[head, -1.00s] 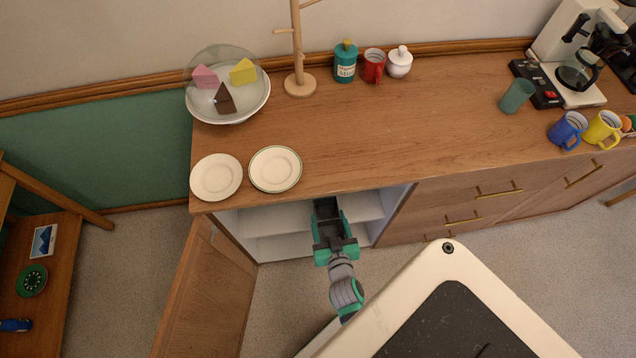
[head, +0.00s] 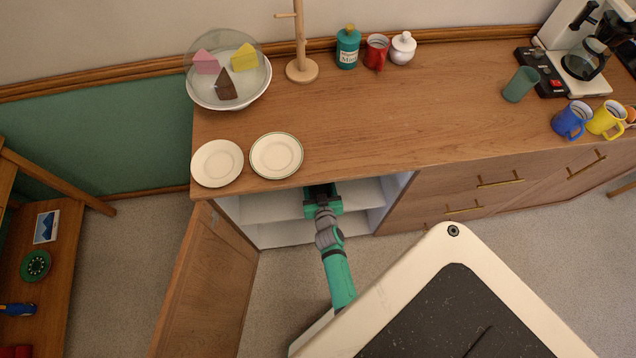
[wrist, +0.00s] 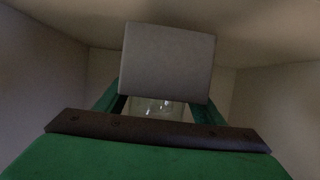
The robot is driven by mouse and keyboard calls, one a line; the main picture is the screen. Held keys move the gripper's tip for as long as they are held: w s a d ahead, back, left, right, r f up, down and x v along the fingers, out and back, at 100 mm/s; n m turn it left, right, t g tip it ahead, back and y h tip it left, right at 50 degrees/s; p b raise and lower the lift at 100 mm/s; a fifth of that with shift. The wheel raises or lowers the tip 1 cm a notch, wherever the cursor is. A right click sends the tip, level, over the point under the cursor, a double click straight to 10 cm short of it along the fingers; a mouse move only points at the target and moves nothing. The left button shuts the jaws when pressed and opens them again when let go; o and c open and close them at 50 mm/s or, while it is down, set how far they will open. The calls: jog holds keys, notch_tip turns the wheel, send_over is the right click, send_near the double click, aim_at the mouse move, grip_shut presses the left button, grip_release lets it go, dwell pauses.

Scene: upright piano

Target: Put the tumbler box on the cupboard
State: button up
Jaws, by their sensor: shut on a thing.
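In the wrist view, my gripper (wrist: 158,103) is shut on a plain grey box, which I take as the tumbler box (wrist: 168,62). A pale, glassy patch shows just below the box between the fingers; I cannot tell what it is. The head view does not show the box.
The open door (head: 207,285) stands left of my arm. Two plates (head: 217,163) lie on the top above the compartment. A cake dish (head: 228,95), a wooden stand (head: 302,70), a bottle, mugs and a coffee maker (head: 580,65) stand further back or right. The top's middle is clear.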

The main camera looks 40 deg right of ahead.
aim_at(319, 189)
jog(key=shift+w+f, duration=0.35)
jog(key=shift+f, duration=1.45)
jog(key=shift+d, duration=0.1)
jog(key=o, duration=1.1)
jog(key=shift+f, duration=0.15)
jog(key=shift+c, duration=0.2)
jog(key=shift+s+a+r, duration=0.2)
jog(key=shift+s+r, duration=0.1)
jog(key=shift+s, duration=0.3)
jog(key=v, duration=1.1)
